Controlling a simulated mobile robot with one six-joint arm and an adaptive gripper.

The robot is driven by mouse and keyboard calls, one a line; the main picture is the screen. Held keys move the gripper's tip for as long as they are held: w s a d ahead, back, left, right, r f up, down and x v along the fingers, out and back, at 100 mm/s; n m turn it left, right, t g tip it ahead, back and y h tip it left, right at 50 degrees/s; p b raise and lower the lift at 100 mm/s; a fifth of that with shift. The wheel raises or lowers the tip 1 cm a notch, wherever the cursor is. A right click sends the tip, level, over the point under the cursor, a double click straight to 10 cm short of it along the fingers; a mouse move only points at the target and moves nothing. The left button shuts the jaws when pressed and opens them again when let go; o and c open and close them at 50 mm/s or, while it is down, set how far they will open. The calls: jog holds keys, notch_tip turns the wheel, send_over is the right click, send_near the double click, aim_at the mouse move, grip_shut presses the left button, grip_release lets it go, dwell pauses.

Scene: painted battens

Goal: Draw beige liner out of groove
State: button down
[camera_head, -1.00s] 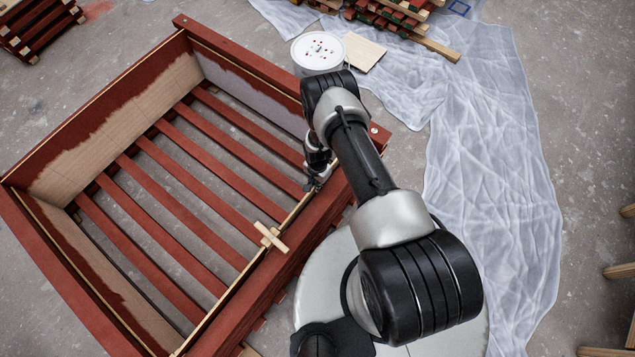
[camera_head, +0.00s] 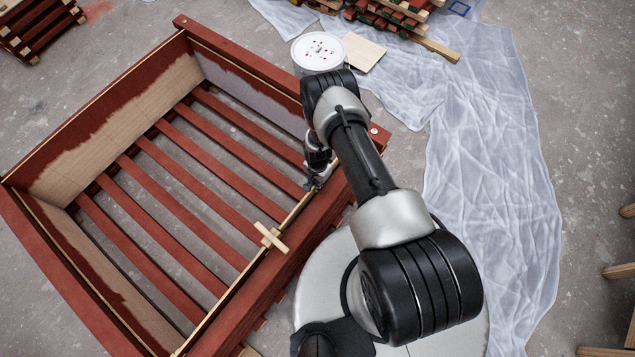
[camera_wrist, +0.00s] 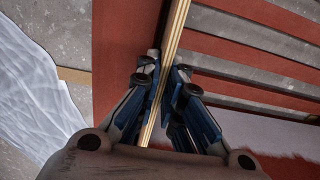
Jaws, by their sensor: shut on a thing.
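The beige liner (camera_head: 296,210) shows as a thin pale edge along the inner side of the crate's near right wall. In the wrist view the liner's layered edge (camera_wrist: 175,32) runs between the fingers, beside the red wall top. My gripper (camera_head: 314,184) reaches down at that wall, toward its far end. In the wrist view my gripper (camera_wrist: 163,80) is shut on the liner's edge, one finger on each side. The liner's face is turned away from the head camera, and my arm covers part of the wall.
The red slatted crate (camera_head: 335,205) has other liners: a lavender one (camera_head: 240,98) and a part-painted beige one (camera_head: 105,135). A white-lidded bucket (camera_head: 318,50) stands behind; plastic sheeting (camera_head: 490,170) lies right.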

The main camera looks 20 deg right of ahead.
notch_tip(320, 180, up, 23)
jog(key=p, duration=1.5)
jog(key=shift+r, duration=0.2)
dwell(3.5)
jog(key=shift+r+p, duration=0.1)
jog(key=shift+p, duration=0.25)
dwell(0.3)
jog(key=shift+r+p, duration=0.65)
jog(key=shift+r, duration=0.75)
